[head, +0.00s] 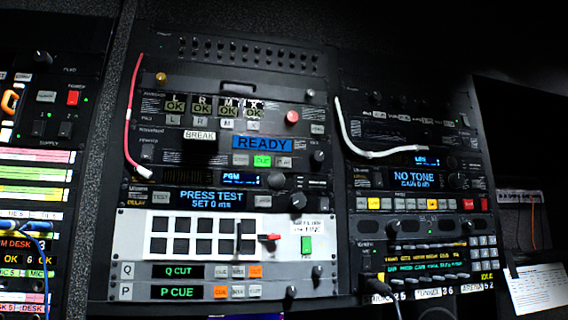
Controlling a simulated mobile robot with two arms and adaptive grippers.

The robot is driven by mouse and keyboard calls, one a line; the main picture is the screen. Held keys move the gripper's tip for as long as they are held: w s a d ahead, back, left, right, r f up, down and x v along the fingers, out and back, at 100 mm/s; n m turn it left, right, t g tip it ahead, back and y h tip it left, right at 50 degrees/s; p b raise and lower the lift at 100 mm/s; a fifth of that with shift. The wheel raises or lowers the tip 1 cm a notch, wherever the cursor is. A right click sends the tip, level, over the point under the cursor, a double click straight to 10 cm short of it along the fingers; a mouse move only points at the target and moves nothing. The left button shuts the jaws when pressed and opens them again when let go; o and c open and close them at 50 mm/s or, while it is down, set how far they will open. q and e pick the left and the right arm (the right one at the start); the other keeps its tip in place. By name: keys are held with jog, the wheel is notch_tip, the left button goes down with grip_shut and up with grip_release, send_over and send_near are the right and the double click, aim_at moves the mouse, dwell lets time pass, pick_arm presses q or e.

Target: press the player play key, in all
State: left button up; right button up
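The P row has a display (178,292) reading "P CUE" in green. Beside it are an orange-lit key (221,292) and two pale keys (238,292) (254,291). Their small lettering is too blurred to read, so I cannot tell which is the play key. The Q row above has a display (177,271) reading "Q CUT" and its own keys, the rightmost lit orange (255,271). Neither of my grippers is in view.
A red cable (130,115) hangs at the upper left and a white cable (350,140) at the upper right. A black plug (375,285) stands out right of the silver panel. A red-tipped lever (270,237) sits above the Q row. The P row is unobstructed.

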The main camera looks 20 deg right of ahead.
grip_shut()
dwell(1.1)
